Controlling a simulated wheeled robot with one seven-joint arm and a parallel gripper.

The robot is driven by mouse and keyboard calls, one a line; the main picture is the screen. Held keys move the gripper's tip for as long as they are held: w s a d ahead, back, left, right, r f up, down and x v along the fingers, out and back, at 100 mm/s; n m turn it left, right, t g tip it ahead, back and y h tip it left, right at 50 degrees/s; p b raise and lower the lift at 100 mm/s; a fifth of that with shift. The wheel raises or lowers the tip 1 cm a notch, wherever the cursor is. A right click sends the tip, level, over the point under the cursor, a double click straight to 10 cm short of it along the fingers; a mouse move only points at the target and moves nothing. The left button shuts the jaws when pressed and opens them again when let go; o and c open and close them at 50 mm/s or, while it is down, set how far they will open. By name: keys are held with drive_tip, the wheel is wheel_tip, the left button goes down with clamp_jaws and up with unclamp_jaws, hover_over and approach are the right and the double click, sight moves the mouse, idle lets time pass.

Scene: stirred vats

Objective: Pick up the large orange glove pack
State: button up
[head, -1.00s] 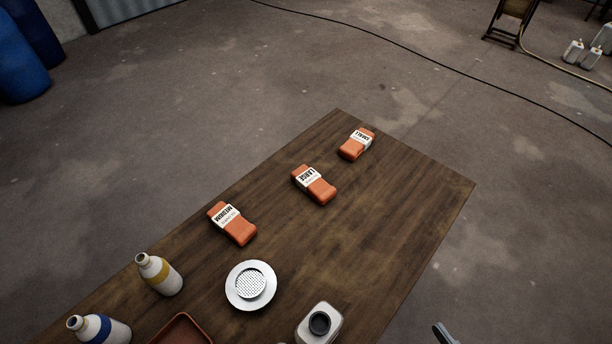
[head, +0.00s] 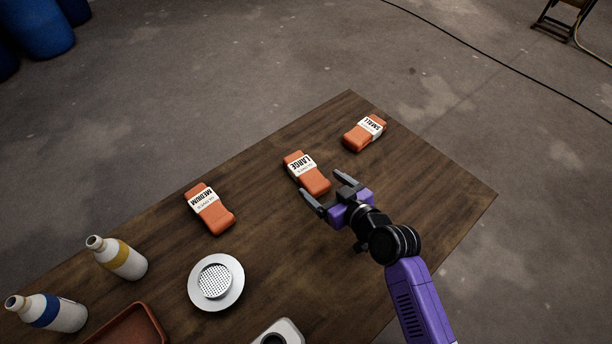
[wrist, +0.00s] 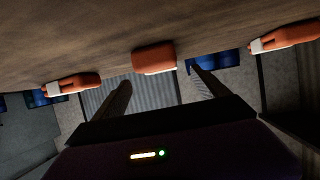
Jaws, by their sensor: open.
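The large orange glove pack (head: 313,180) lies on the wooden table with a white band reading LARGE. It sits between the medium pack (head: 213,215) on the left and the small pack (head: 362,137) on the right. My gripper (head: 324,194) is open and empty, with its fingers close to the near end of the large pack. In the head view I cannot tell whether they touch it. In the wrist view an orange pack (wrist: 154,60), likely the large one, shows ahead between the two fingers (wrist: 160,88), apart from them.
A white bottle with a yellow band (head: 122,260), one with a blue band (head: 50,312), a round metal strainer (head: 238,290), a reddish tray (head: 150,325) and a white container (head: 290,330) stand at the table's near left. The table's right part (head: 450,195) is clear.

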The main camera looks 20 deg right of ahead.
sight(304, 167)
drive_tip(key=w, duration=0.3)
drive_tip(key=shift+w+a+r, duration=0.2)
drive_tip(key=shift+w+r, duration=0.05)
drive_tip(key=shift+r, duration=0.1)
drive_tip(key=shift+x, duration=1.2)
drive_tip(key=shift+f+x, duration=0.15)
drive_tip(key=shift+x, duration=1.1)
drive_tip(key=shift+f+x, duration=0.15)
drive_tip(key=shift+x, duration=1.1)
drive_tip(key=shift+s+a, duration=0.1)
drive_tip(key=shift+s, duration=0.05)
drive_tip(key=shift+c, duration=0.5)
drive_tip(key=c, duration=1.4)
